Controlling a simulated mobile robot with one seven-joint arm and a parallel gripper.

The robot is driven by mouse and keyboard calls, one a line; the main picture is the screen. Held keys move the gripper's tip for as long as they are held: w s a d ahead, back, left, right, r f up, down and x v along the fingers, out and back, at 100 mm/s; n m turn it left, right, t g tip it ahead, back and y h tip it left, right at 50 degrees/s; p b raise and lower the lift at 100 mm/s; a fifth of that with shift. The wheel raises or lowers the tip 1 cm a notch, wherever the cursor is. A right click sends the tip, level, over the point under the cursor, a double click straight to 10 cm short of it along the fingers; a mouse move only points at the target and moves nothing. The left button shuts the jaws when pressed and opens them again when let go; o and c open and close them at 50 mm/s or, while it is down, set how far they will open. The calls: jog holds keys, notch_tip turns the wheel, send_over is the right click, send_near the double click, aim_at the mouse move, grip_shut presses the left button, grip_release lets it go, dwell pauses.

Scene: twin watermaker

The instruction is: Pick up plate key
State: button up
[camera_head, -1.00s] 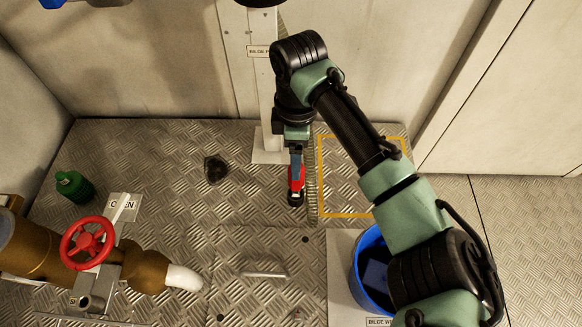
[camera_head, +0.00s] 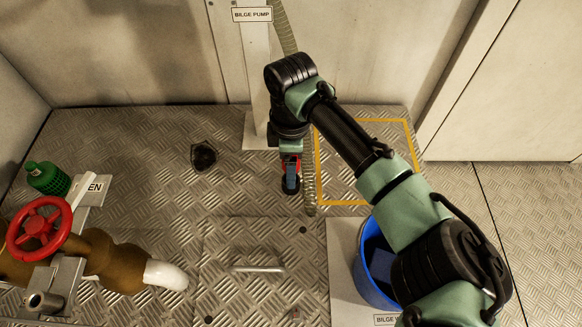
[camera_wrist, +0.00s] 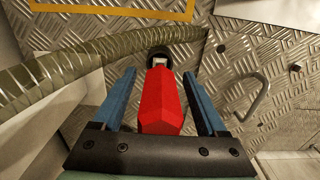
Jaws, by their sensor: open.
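The plate key appears to be the red tool with a black end in the wrist view (camera_wrist: 162,100). In the head view only a bit of its red part (camera_head: 286,157) shows beside my gripper. My gripper (camera_wrist: 160,76) points down, with its two blue fingers apart. In the wrist view one finger is on each side of the red part, with narrow gaps. In the head view my gripper (camera_head: 291,178) covers much of the tool. I cannot tell how the tool is supported.
A ribbed hose (camera_head: 309,180) runs close to the right of my gripper. A white post (camera_head: 256,75) labelled bilge pump stands behind. A blue bucket (camera_head: 365,265) is at lower right, a red valve wheel (camera_head: 38,226) at left. A floor handle (camera_head: 258,268) is in front.

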jog(key=shift+f, duration=0.1)
grip_shut()
dwell(0.3)
dwell(1.1)
